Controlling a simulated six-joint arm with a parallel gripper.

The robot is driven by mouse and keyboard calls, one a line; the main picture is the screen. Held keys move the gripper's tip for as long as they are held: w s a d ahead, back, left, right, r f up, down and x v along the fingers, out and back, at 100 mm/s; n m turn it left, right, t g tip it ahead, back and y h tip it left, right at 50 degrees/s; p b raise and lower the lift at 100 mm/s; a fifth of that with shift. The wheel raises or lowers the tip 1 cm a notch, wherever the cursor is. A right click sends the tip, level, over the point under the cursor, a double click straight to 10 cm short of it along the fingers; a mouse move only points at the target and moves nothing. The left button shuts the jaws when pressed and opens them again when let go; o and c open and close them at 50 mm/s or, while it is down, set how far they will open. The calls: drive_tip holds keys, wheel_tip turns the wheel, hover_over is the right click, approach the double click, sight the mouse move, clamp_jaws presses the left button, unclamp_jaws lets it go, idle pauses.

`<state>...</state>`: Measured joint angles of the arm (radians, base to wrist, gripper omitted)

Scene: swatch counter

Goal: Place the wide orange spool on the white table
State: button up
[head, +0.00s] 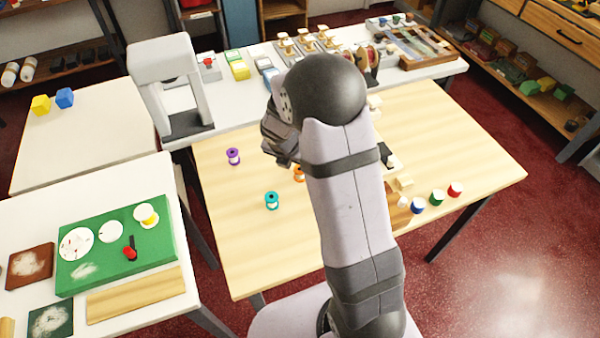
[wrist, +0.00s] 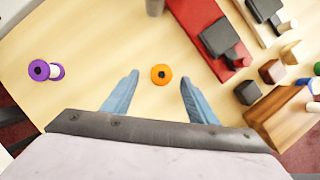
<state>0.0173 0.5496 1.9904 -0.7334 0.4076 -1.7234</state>
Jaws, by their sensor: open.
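The orange spool (wrist: 161,74) stands on the wooden table, seen from above in the wrist view. In the head view only part of the orange spool (head: 298,174) shows beside my arm. My gripper (wrist: 158,79) is open, with one blue finger on either side of the spool in the picture and gaps between. I cannot tell its height above the spool. In the head view my arm hides the fingers. White-topped tables stand at left: one at the back (head: 85,150) bears a yellow cube and a blue cube, one in front (head: 160,182) bears a green board.
A purple spool (head: 233,156) and a teal spool (head: 271,201) stand near the orange one on the wooden table (head: 240,250). Blue, green and red spools stand at right. A white arch-shaped stand (head: 165,60) rises behind. The back-left table has bare room in front of the cubes.

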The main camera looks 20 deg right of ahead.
drive_tip(key=shift+x, duration=2.6)
drive_tip(key=shift+s+d, duration=0.1)
drive_tip(key=c, duration=1.2)
drive_tip(key=shift+r, duration=0.1)
wheel_tip(320, 180, up, 10)
drive_tip(key=shift+f+p, duration=0.1)
drive_tip(key=shift+p, duration=0.7)
